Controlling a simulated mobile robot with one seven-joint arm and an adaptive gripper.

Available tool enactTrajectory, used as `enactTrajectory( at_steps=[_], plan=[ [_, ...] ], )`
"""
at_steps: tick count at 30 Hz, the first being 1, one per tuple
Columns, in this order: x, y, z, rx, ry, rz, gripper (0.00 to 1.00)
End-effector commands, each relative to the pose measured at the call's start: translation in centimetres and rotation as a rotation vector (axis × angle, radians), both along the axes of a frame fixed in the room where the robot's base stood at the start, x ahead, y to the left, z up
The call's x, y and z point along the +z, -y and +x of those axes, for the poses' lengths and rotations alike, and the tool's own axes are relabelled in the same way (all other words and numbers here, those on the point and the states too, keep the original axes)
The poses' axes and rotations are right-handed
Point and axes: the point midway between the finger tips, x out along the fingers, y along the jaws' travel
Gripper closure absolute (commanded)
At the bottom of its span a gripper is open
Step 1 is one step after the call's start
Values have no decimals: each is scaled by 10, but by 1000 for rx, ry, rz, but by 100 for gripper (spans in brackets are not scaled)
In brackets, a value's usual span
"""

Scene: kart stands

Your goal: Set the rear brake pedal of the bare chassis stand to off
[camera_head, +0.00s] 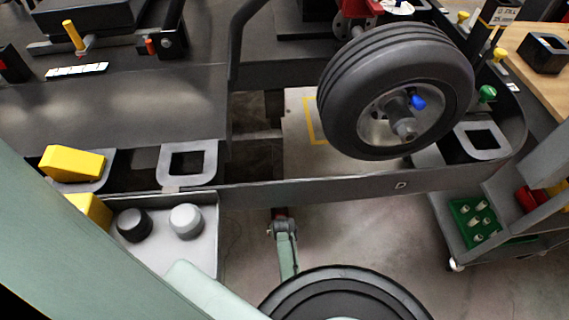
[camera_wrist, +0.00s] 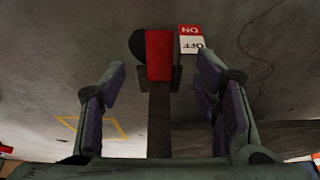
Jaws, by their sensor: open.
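In the wrist view a red pedal (camera_wrist: 159,55) on a dark bar is ahead of my gripper (camera_wrist: 162,72). A label (camera_wrist: 191,40) beside it reads ON on red and OFF on white, upside down in the picture. My gripper is open, with one finger on each side of the pedal in the picture; no contact is visible, and I cannot judge the gap in depth. In the head view a small red patch (camera_head: 280,213) shows below the long grey rail, just past a green-grey part; I cannot tell whether it is this pedal. The pedal's exact setting is unclear.
In the head view a grey rail (camera_head: 340,187) marked D crosses the scene, with a large tyre (camera_head: 395,90) above it. A tray (camera_head: 205,245) with two round knobs hangs at left. A cart (camera_head: 475,250) with a green holder stands at right.

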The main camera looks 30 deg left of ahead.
Motion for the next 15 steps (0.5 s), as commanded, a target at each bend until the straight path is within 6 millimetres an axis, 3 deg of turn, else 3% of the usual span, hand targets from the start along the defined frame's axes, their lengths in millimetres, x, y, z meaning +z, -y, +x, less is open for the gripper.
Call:
enactTrajectory(
  at_steps=[15],
  plan=[
    [-74,-17,24,-1,4,3,43]
  ],
)
